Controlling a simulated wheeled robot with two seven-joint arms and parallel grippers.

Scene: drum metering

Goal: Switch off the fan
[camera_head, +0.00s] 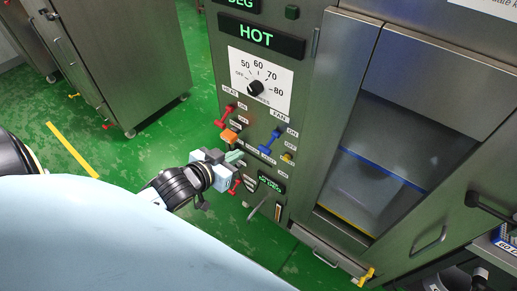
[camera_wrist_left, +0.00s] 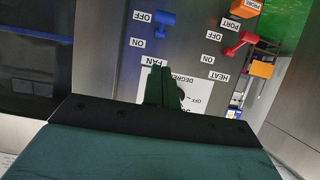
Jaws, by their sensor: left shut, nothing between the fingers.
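The fan switch is a blue lever (camera_head: 270,141) under the FAN label on the front panel of the steel cabinet, with ON and OFF labels beside it. In the left wrist view the panel appears upside down, with the blue lever (camera_wrist_left: 165,20) near the top, beside the OFF and ON labels. I cannot tell for certain which way it is set. My left gripper (camera_head: 236,156) is shut and empty, in front of the panel, lower left of the blue lever and apart from it. Its closed fingers (camera_wrist_left: 164,88) show in the left wrist view. My right gripper is not in view.
A red HEAT lever (camera_head: 225,115) and an orange handle (camera_head: 229,136) sit left of the blue lever. A black dial (camera_head: 255,88) is above, under a lit HOT display (camera_head: 260,37). A glazed door (camera_head: 385,150) is right. The green floor (camera_head: 140,170) is open at left.

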